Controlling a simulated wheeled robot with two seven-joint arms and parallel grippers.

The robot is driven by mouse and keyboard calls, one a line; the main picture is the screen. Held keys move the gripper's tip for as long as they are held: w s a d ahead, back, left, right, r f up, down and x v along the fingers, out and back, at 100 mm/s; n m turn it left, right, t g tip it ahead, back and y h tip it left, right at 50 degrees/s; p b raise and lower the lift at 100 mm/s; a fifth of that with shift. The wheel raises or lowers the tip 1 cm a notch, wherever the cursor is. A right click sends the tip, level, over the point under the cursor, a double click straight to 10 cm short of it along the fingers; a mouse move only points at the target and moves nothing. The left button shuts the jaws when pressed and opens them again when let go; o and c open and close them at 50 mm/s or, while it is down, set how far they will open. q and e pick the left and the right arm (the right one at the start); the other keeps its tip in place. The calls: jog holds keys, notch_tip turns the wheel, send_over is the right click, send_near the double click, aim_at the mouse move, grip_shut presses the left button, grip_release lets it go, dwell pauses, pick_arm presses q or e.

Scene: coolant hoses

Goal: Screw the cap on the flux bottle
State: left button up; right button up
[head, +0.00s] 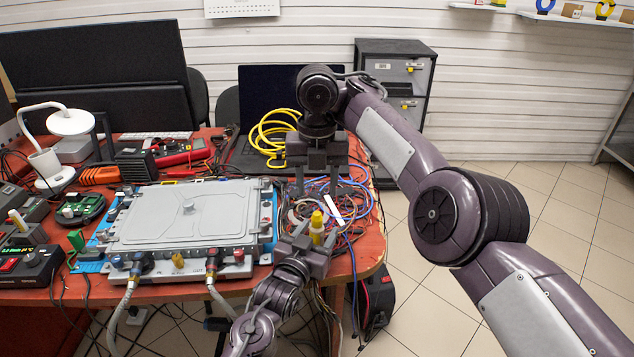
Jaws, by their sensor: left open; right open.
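The flux bottle (317,236) stands near the front right of the red table, small in the head view, with a yellow top (317,217). I cannot tell whether that top is a separate cap or how it is seated. My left gripper (314,240) is open, low at the table's front edge, with its fingers on either side of the bottle; contact is not clear. My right gripper (318,186) is open, pointing down above and behind the bottle, with nothing seen between its fingers.
Tangled wires (352,205) lie around the bottle. A grey battery unit (187,213) with hoses fills the table's middle. A white desk lamp (70,122) stands at the left.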

pick_arm(q)
jog(key=v, duration=0.7)
jog(key=shift+s+a, duration=0.15)
jog(key=shift+s, duration=0.25)
pick_arm(e)
jog(key=shift+r, duration=0.2)
